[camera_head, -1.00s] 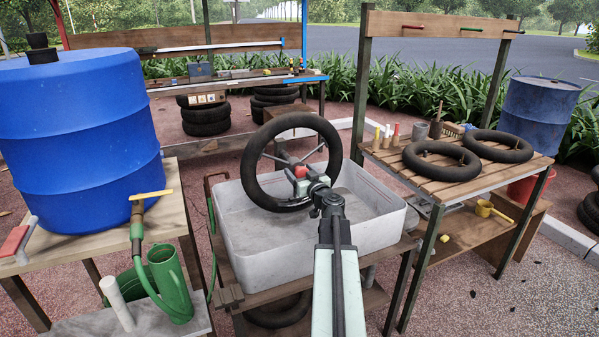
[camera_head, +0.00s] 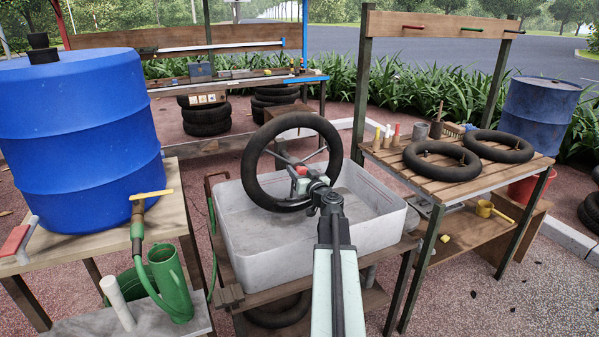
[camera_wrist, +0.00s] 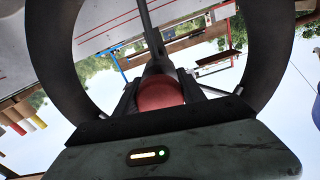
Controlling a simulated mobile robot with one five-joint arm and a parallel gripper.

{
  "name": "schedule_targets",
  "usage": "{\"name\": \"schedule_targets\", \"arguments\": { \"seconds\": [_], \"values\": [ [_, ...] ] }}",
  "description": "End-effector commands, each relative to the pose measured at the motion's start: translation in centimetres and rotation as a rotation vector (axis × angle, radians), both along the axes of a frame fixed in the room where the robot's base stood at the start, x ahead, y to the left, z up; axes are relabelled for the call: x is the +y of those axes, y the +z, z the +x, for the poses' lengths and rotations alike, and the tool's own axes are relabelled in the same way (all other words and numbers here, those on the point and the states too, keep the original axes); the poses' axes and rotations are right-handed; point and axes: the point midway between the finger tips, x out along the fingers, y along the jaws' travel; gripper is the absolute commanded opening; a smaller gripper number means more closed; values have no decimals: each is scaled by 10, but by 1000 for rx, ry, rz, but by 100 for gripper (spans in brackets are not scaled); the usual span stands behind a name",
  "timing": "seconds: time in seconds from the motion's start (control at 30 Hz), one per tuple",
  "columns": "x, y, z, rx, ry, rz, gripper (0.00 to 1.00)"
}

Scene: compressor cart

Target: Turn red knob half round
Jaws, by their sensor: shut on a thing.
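The red knob (camera_wrist: 160,93) sits at the middle of a black ring (camera_head: 250,172) with thin spokes, upright over the white basin (camera_head: 270,243). My gripper (camera_head: 303,183) reaches the ring's middle from the front and is shut on the knob. In the head view only a small part of the red knob (camera_head: 301,170) shows above the jaws. In the wrist view the red rounded face lies between the two dark fingers, and the ring curves around on both sides. That view is upside down. The jaws hide the knob's sides.
A slatted table (camera_head: 400,185) with two black tubes (camera_head: 440,161) stands at right. The basin's walls lie close below and around my gripper.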

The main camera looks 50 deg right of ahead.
Motion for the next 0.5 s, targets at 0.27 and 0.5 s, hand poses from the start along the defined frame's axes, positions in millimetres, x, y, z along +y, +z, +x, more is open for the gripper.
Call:
{"name": "schedule_targets", "arguments": {
  "seconds": [0.27,0.5],
  "values": [
    [0,1,1,-90,1,221,7],
    [0,1,1,-176,1,433,7]
  ]
}}
